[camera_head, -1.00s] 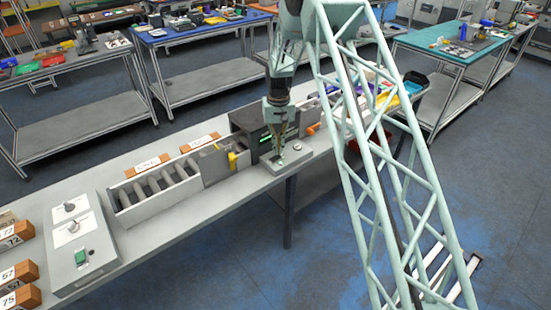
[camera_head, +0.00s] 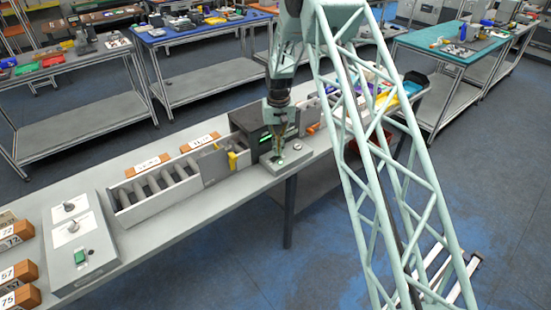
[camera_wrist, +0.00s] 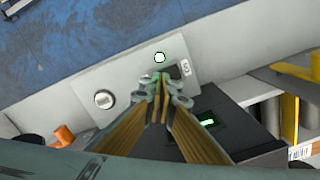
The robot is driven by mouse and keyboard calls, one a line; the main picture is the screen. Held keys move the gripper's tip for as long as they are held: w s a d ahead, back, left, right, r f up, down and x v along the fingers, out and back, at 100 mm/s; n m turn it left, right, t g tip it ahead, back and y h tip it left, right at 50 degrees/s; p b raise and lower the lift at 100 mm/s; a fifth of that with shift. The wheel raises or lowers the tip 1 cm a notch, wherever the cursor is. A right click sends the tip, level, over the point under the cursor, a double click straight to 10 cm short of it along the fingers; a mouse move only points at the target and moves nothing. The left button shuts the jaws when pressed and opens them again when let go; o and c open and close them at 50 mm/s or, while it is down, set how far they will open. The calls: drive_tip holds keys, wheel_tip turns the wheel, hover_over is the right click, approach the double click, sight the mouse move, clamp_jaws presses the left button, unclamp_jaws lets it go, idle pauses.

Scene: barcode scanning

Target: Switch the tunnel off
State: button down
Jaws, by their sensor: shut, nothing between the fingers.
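The tunnel (camera_head: 249,122) is a dark box on the long bench, with a lit green display that also shows in the wrist view (camera_wrist: 208,122). In front of it is a grey control box (camera_head: 301,156) with a round knob (camera_head: 298,147). In the wrist view the control box (camera_wrist: 130,77) shows the knob (camera_wrist: 104,99), a bright white round lamp (camera_wrist: 160,57) and a dark switch (camera_wrist: 173,72) beside a small label. My gripper (camera_wrist: 162,97) is shut and empty, pointing down over the switch end. Its tips partly hide the switch; I cannot tell whether they touch it.
A roller conveyor (camera_head: 155,195) runs left from the tunnel, with a yellow part (camera_head: 233,160) near its mouth. An orange part (camera_head: 313,127) is right of the tunnel. A panel with two dials and a green switch (camera_head: 80,257) stands at the left. The front bench edge is clear.

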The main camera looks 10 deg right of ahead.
drive_tip(key=shift+f+b, duration=0.4)
drive_tip(key=shift+f, duration=0.35)
idle(1.0)
drive_tip(key=shift+r+p, duration=1.05)
drive_tip(key=shift+r, duration=2.45)
drive_tip(key=shift+r, duration=0.1)
